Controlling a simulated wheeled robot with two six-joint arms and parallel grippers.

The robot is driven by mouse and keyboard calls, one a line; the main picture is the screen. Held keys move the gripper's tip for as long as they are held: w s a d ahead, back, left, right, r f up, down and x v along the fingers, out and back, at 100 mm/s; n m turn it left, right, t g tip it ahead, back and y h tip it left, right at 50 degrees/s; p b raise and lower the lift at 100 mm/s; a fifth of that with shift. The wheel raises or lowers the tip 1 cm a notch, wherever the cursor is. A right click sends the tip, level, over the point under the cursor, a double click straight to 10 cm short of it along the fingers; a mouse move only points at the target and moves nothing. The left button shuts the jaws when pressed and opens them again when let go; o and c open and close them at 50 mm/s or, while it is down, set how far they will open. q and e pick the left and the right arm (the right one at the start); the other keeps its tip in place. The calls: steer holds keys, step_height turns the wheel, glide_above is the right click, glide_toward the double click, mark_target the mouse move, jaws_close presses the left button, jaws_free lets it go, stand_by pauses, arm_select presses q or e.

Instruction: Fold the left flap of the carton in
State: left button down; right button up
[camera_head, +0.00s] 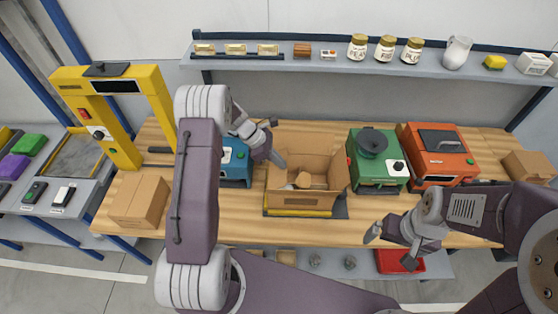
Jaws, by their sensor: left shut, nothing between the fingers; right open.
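The open carton (298,203) of brown cardboard stands on the workbench at the middle of the view. Its back and right sides rise high, and a rounded tan thing (303,180) shows inside. My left gripper (279,160) is shut and empty at the carton's left rim, beside the left flap. The gripper partly hides that flap, so I cannot tell its exact angle or whether they touch. My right gripper (391,249) is open and empty, in front and to the right of the carton, near the bench's front edge.
A blue machine (235,165) stands close to the carton's left, partly behind my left arm. A green machine (377,160) and an orange machine (438,155) stand to the right. A closed box (139,200) sits at the left. A shelf (330,64) runs above the back.

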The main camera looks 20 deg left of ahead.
arm_select(q)
steer(key=shift+d+f+y+p, duration=0.1)
steer(key=shift+d+y+p, duration=0.3)
steer(key=shift+y, duration=0.1)
steer(key=shift+w+d+f, duration=0.1)
steer(key=shift+d+f, duration=0.1)
steer(key=shift+f, duration=0.1)
steer(key=shift+b+x, duration=0.95)
steer(key=shift+x, duration=0.65)
steer(key=shift+d, duration=0.2)
